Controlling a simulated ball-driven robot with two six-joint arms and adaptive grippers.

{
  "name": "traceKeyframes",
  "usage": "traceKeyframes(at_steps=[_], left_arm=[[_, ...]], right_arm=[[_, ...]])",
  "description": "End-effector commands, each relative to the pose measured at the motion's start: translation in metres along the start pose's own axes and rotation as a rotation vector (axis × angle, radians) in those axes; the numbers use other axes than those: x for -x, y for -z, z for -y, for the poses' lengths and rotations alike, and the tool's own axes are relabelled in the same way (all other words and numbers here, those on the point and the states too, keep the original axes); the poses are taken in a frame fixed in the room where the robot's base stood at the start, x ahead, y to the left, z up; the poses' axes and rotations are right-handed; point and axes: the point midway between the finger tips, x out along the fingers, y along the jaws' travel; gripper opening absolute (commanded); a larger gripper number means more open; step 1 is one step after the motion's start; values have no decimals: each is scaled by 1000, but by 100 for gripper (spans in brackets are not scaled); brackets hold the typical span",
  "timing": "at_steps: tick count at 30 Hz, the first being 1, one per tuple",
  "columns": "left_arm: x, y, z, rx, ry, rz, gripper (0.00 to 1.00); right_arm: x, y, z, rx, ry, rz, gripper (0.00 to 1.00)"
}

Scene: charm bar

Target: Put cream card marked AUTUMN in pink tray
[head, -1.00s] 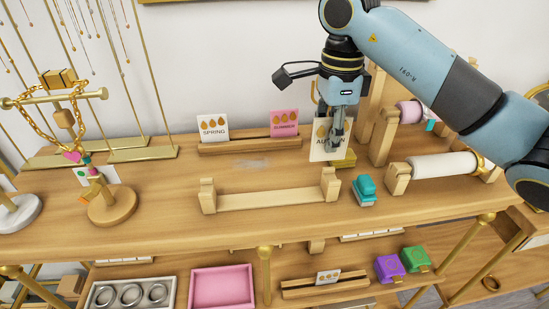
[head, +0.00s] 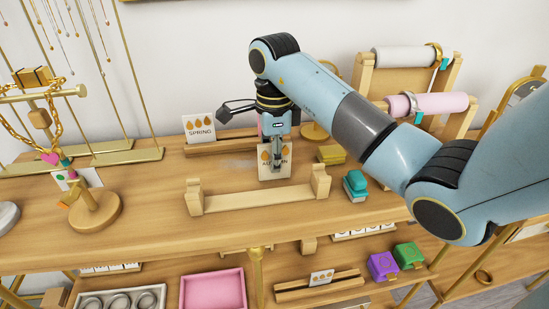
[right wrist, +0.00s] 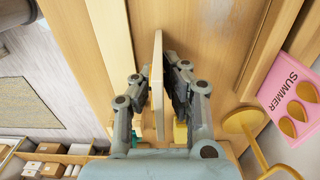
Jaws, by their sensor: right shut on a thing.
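The cream card marked AUTUMN (head: 268,164) is upright in my right gripper (head: 277,163), above the upper wooden counter and behind an empty wooden stand. The gripper partly covers its lettering. In the right wrist view the card (right wrist: 158,85) shows edge-on between the two fingers of my right gripper (right wrist: 155,90), which is shut on it. The pink tray (head: 213,290) sits on the lower shelf at the bottom of the head view, and its visible inside is empty. My left gripper is not in view.
The SPRING card (head: 199,128) stands in a wooden holder at the back; the pink SUMMER card (right wrist: 292,100) is beside it. The wooden stand (head: 258,198) lies toward the counter's front. A ring tray (head: 118,299) and a card holder (head: 318,288) flank the pink tray.

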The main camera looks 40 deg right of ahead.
Motion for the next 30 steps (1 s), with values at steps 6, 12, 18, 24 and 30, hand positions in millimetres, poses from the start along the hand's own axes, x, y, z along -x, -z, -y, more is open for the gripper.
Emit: traceKeyframes(at_steps=[6, 12, 18, 24, 30], left_arm=[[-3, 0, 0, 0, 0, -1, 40], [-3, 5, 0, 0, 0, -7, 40], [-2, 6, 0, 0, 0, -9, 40], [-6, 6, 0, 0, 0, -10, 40], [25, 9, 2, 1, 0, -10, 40]], right_arm=[[-3, 0, 0, 0, 0, 0, 13], [-2, 0, 0, 0, 0, 0, 30], [-1, 0, 0, -1, 0, 0, 30], [20, 0, 2, 0, 6, 3, 30], [73, 0, 0, -1, 0, 1, 30]])
